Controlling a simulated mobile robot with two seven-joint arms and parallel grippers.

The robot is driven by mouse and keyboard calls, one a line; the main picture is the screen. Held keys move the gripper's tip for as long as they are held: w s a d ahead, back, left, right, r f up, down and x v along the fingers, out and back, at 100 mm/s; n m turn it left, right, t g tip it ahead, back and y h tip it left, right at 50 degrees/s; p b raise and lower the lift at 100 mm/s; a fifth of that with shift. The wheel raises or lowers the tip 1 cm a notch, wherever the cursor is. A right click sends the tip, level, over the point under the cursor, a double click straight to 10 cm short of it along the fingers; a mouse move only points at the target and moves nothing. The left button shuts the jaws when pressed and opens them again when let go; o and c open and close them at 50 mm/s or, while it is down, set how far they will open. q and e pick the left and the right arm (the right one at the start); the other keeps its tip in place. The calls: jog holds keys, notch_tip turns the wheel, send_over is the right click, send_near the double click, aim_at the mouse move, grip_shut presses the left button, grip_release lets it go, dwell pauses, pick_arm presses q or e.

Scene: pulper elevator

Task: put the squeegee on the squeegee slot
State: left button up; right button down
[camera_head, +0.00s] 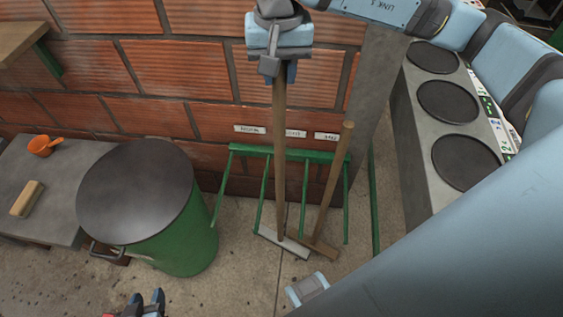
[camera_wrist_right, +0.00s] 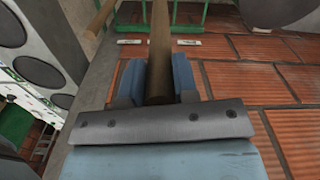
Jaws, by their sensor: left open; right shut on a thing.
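The squeegee (camera_head: 280,150) has a long wooden handle and a pale, flat head (camera_head: 284,243) near the floor. My right gripper (camera_head: 279,70) is shut on the upper handle, which stands nearly upright. In the right wrist view the handle (camera_wrist_right: 159,50) runs between the fingers (camera_wrist_right: 158,85). The handle crosses the green slotted rack (camera_head: 298,155), in the gap below the middle label (camera_head: 296,133); I cannot tell whether it is inside the slot or in front. My left gripper (camera_head: 148,303) is open and empty at the bottom edge, far from the squeegee.
Another wooden-handled tool (camera_head: 334,185) leans in the rack just right of the squeegee, their heads close together. A green drum (camera_head: 185,235) with a dark lid stands left. A grey bench (camera_head: 60,180) holds an orange cup (camera_head: 42,146) and a brush (camera_head: 27,199). A brick wall backs the rack.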

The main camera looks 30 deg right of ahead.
aim_at(280, 105)
notch_tip(280, 105, down, 20)
jog(key=shift+s+r, duration=0.1)
jog(key=shift+r, duration=0.15)
dwell(0.3)
jog(key=shift+b, duration=0.3)
jog(key=shift+f, duration=0.25)
jog(key=c, duration=0.9)
grip_release()
jog(key=shift+r, duration=0.1)
notch_tip(280, 105, up, 12)
jog(key=shift+r, duration=0.15)
